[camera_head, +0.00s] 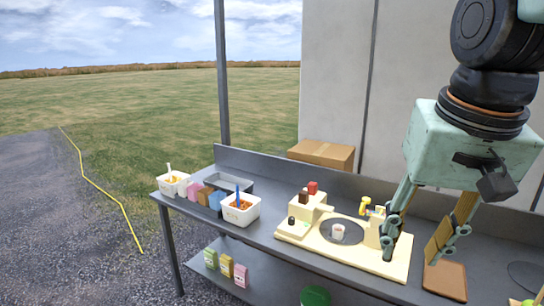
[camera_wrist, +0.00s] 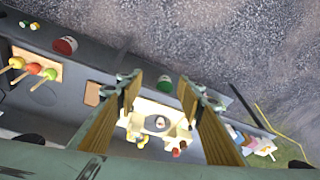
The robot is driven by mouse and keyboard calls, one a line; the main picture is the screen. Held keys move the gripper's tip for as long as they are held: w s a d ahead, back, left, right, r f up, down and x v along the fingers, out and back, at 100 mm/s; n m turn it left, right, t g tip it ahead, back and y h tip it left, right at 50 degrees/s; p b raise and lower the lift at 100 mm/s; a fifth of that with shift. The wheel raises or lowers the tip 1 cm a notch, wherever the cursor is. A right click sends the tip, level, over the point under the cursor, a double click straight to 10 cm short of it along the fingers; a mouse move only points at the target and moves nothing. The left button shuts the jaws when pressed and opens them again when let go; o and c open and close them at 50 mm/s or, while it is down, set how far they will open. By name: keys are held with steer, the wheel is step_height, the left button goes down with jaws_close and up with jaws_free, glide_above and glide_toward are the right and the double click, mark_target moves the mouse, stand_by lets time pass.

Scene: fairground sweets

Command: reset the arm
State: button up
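My gripper (camera_head: 411,250) hangs above the right part of the metal counter (camera_head: 275,215), with its two fingers spread wide and nothing between them. The wrist view also shows my gripper (camera_wrist: 166,110) open and empty, its ribbed finger pads far apart. Beyond the fingers in that view is a cream machine (camera_wrist: 150,105) with a round dark plate. In the head view the same cream machine (camera_head: 370,259) stands left of my gripper, with a small pale cup (camera_head: 338,231) on its plate. The fingers overlap its right edge in the picture; I cannot tell the exact gap.
White tubs (camera_head: 240,213), small coloured boxes and a metal tray (camera_head: 232,184) crowd the counter's left end. A cardboard box (camera_head: 322,153) is behind the counter. A brown board (camera_head: 445,281) lies at right. Sticked apples (camera_wrist: 33,68) rest on another board. A green tub (camera_head: 315,296) is below.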

steer(key=s+a+f+n, duration=0.1)
steer(key=s, duration=0.5)
steer(key=s+a+f+n+b, duration=0.1)
steer(key=s+f, duration=0.1)
steer(key=s, duration=0.5)
steer(key=shift+f+n+t, duration=0.25)
steer(key=shift+n+t, duration=0.15)
